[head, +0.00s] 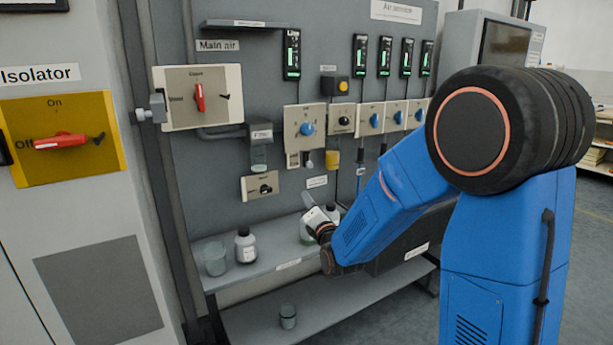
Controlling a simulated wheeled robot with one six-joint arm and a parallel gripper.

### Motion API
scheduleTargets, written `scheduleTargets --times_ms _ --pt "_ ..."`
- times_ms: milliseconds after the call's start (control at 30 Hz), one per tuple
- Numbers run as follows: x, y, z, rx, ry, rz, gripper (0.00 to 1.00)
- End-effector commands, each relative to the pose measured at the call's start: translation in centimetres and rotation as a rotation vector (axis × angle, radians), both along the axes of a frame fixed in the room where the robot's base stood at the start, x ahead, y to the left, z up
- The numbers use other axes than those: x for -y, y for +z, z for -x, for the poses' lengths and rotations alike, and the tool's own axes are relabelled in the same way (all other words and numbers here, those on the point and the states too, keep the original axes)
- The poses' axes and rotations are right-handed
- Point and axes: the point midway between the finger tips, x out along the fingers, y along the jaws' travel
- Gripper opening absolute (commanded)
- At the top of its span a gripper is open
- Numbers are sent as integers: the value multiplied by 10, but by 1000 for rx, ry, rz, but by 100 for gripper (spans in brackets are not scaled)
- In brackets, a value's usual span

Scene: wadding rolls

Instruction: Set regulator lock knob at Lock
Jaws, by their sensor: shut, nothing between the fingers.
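A beige plate with a small black knob (265,188) is on the grey panel, below a grey regulator-like unit (260,137). It may be the regulator lock knob; its lettering is too small to read, so I cannot tell its setting. My gripper (308,198) is shut and empty, pointing up and left, to the right of and slightly below this plate in the picture. It appears apart from the panel. The arm hides part of the shelf behind it.
A "Main air" plate has a red knob (199,97). Blue knobs (307,128) sit on plates to the right. A white bottle (245,246) and a cup (215,258) stand on the shelf (266,268). A yellow Isolator plate (62,165) is at left.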

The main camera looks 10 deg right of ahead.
Motion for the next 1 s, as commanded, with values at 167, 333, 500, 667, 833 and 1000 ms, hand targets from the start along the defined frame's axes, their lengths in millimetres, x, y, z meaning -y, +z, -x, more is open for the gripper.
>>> scheduleTargets --times_ms 167,333,500,667,833,1000 --pt "0 0 -3 0 0 -1 0" --pt "-2 3 -19 0 0 -1 0" --pt "-6 7 -48 0 0 -2 0" --pt "-9 11 -75 -1 0 -2 0" --pt "-9 17 -101 0 -2 -2 0" --pt "9 32 -105 1 -3 -2 0"
